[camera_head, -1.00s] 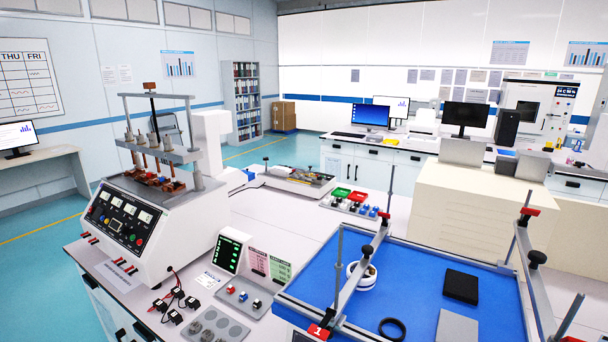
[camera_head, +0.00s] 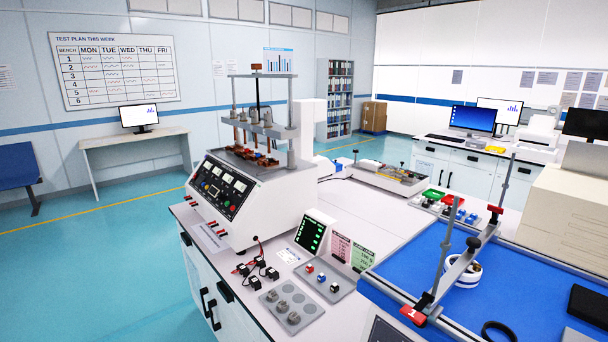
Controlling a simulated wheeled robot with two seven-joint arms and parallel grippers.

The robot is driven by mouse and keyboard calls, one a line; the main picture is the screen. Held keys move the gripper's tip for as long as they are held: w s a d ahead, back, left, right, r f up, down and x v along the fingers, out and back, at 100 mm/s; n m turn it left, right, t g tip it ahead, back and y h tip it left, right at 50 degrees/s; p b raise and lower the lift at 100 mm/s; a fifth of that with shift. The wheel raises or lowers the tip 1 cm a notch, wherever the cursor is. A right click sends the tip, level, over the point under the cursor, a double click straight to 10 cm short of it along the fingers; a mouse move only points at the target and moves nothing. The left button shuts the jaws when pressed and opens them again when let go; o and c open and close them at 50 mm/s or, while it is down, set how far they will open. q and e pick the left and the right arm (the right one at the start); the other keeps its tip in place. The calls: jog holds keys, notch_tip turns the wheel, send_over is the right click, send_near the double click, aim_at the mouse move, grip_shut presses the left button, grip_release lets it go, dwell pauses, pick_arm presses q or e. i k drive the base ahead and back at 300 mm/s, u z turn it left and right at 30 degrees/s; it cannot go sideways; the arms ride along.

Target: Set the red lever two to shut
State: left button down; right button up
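A blue mat (camera_head: 405,265) lies inside a metal frame at the right. A red block marked 1 (camera_head: 413,315) sits on the frame's near left corner, by a rail (camera_head: 455,270) with a black knob. Another red part (camera_head: 495,209) is at the rail's far end. I cannot read a number two on any red part, so I cannot tell which lever is two. The frame's right side is cut off by the picture edge. Neither of my grippers is in view.
A white tester (camera_head: 250,185) with gauges stands on the bench at the centre left. Near it are a green-lit display (camera_head: 313,232), a tray with coloured switches (camera_head: 325,280) and a grey tray of round parts (camera_head: 291,305). Open floor (camera_head: 100,255) lies to the left.

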aim_at(495, 210)
jog(key=u, duration=2.05)
jog(key=i, duration=2)
jog(key=z, duration=3.9)
